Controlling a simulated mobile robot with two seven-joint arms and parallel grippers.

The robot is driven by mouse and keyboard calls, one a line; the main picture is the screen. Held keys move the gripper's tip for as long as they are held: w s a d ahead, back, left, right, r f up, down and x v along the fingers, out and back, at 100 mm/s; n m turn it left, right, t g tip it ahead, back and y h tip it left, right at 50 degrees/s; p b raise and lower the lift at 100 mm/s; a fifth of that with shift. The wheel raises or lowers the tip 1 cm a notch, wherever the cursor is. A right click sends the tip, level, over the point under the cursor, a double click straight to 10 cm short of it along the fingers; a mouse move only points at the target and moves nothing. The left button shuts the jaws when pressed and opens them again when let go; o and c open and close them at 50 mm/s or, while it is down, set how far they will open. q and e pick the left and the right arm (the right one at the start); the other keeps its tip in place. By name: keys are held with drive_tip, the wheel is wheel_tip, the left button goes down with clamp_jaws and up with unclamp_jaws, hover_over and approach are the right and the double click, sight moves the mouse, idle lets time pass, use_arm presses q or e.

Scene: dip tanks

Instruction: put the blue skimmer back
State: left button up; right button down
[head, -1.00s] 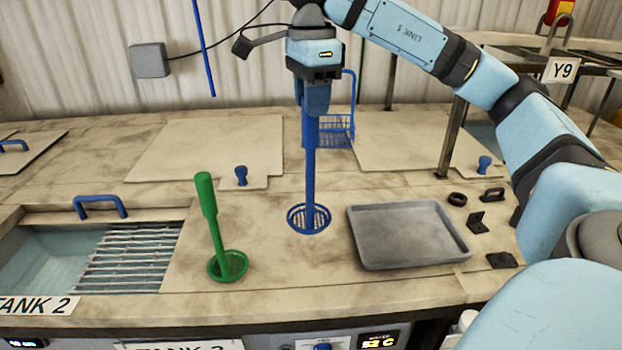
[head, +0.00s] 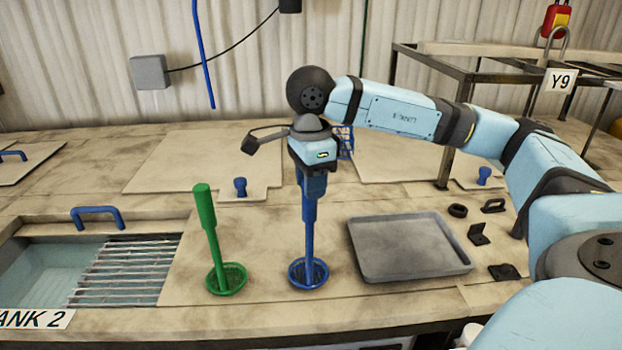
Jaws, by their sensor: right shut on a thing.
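The blue skimmer (head: 309,240) stands upright with its round mesh head low at the worktop, between the green skimmer and the grey tray. Whether the head touches the worktop I cannot tell for sure. My right gripper (head: 312,188) is shut on the top of its handle, pointing straight down; the fingers are partly hidden by the gripper body. The green skimmer (head: 210,235) stands upright, slightly tilted, to the left of the blue one and apart from it. My left gripper is not in the head view.
The empty grey tray (head: 366,270) lies just right of the blue skimmer. Small black parts (head: 478,234) lie beyond it. An open tank (head: 40,270) with a metal grate (head: 125,270) is at the left. A blue wire basket (head: 346,142) is behind my gripper.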

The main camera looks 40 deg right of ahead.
drive_tip(key=shift+f, duration=0.1)
drive_tip(key=c, duration=0.8)
unclamp_jaws()
wheel_tip(320, 180, up, 12)
drive_tip(key=shift+a+r, duration=0.1)
drive_tip(key=shift+r, duration=0.05)
